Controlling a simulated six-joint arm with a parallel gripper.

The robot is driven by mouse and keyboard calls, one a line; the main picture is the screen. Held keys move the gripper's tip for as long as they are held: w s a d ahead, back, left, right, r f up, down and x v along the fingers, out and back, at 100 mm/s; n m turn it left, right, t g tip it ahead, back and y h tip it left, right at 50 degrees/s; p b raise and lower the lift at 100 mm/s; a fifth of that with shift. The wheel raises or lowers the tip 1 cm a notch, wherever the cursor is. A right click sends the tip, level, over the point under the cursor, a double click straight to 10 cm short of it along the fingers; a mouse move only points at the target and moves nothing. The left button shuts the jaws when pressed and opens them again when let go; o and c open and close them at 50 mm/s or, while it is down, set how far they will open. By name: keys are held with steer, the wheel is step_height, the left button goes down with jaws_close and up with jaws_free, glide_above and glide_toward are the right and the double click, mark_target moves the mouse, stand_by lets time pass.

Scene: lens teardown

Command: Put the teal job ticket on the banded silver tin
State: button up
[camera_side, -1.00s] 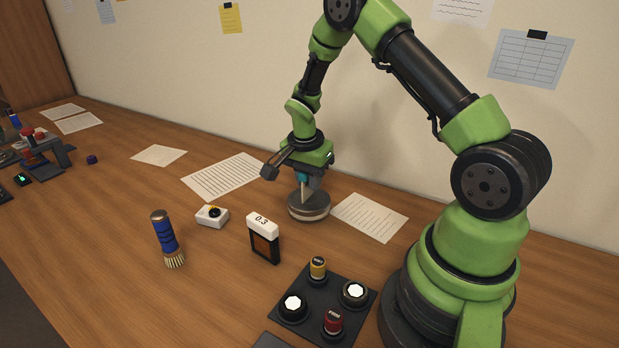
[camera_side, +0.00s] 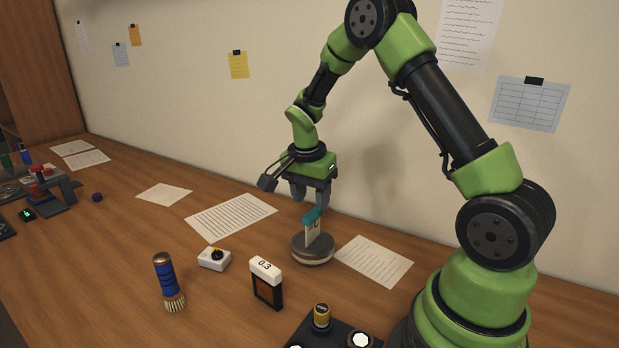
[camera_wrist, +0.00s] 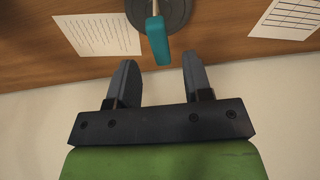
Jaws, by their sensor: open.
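The teal job ticket (camera_side: 313,224) stands upright on the banded silver tin (camera_side: 313,251), with its teal edge on top and a pale card part below. In the wrist view the ticket's teal edge (camera_wrist: 158,42) shows just beyond my fingertips, over the dark lid of the tin (camera_wrist: 176,12). My gripper (camera_side: 312,203) is open, empty and above the ticket in the side view. In the wrist view my gripper (camera_wrist: 157,70) has a clear gap between its fingers and the ticket is outside it. The ticket's foot meets the tin's top.
A 0.3 labelled box (camera_side: 266,284), a small white block with a dark knob (camera_side: 214,258) and a blue-handled brush (camera_side: 168,282) stand in front. Paper sheets (camera_side: 374,260) lie beside and behind the tin. A dark knob panel (camera_side: 325,340) is at the front.

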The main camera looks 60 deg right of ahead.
steer(key=r, duration=0.5)
steer(key=shift+a, duration=0.4)
steer(key=s+a+r+n+t+y, duration=0.3)
steer(key=s+a+r+n+t, duration=0.4)
steer(key=s+a+r+n, duration=0.6)
steer(key=s+a+n, duration=0.1)
steer(key=s+a, duration=0.1)
steer(key=s, duration=0.1)
steer(key=shift+s+a+y, duration=0.35)
steer(key=shift+y, duration=0.05)
